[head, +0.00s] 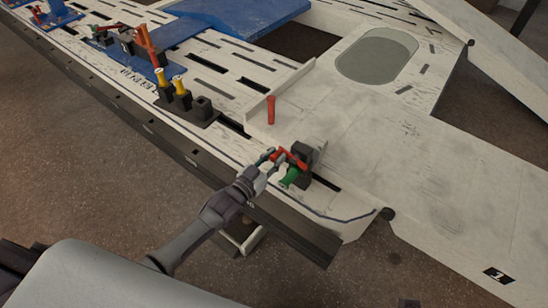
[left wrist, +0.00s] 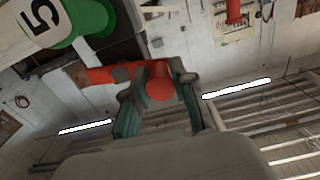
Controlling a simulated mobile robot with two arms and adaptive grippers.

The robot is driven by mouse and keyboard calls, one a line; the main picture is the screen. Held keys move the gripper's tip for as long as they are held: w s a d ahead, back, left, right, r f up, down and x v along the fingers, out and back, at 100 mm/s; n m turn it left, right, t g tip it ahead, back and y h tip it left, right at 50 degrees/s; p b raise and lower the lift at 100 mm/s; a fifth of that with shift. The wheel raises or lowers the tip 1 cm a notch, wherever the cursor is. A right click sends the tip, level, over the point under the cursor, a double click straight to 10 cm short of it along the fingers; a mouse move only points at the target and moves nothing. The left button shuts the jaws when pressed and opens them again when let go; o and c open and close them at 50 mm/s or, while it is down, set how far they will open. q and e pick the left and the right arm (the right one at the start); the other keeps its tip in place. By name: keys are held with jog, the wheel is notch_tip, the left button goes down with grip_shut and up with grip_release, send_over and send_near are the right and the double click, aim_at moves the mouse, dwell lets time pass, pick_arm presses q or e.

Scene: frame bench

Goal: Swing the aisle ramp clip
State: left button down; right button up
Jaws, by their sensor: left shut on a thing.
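The aisle ramp clip is a red lever (head: 294,159) mounted at a black block (head: 302,152) on the edge of the pale ramp plate (head: 385,160). A green part (head: 290,177) sits just below it. My left gripper (head: 276,160) reaches in from the lower left and is shut on the red lever. In the left wrist view the fingers (left wrist: 160,95) close around the red rounded end (left wrist: 160,82) of the lever. The green part (left wrist: 85,18) with a white label reading 5 shows at the upper left there. My right gripper is not in view.
A red upright peg (head: 271,109) stands behind the clip. Two yellow-topped pegs (head: 179,86) in black holders and a blue fixture with red handles (head: 147,42) stand further left along the bench. The dark front rail (head: 180,150) runs below, with open floor before it.

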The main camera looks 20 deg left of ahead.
pick_arm(q)
jog(key=m+p, duration=0.1)
jog(key=r+m+p, duration=0.1)
jog(key=m, duration=0.1)
jog(key=shift+s+d+r, duration=0.1)
jog(key=shift+d+r, duration=0.1)
jog(key=shift+r, duration=0.05)
jog(key=d+m, duration=0.1)
jog(key=m, duration=0.3)
jog(key=s+d+r+m+p, duration=0.1)
jog(key=m, duration=0.3)
jog(key=d+r+m+p, duration=0.1)
jog(key=m, duration=0.3)
jog(key=shift+s+d+r, duration=0.15)
jog(key=shift+s+d, duration=0.05)
jog(key=shift+d, duration=0.15)
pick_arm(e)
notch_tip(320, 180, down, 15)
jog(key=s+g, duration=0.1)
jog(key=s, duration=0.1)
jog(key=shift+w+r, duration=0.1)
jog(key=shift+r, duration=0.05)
pick_arm(q)
jog(key=c, duration=0.9)
grip_release()
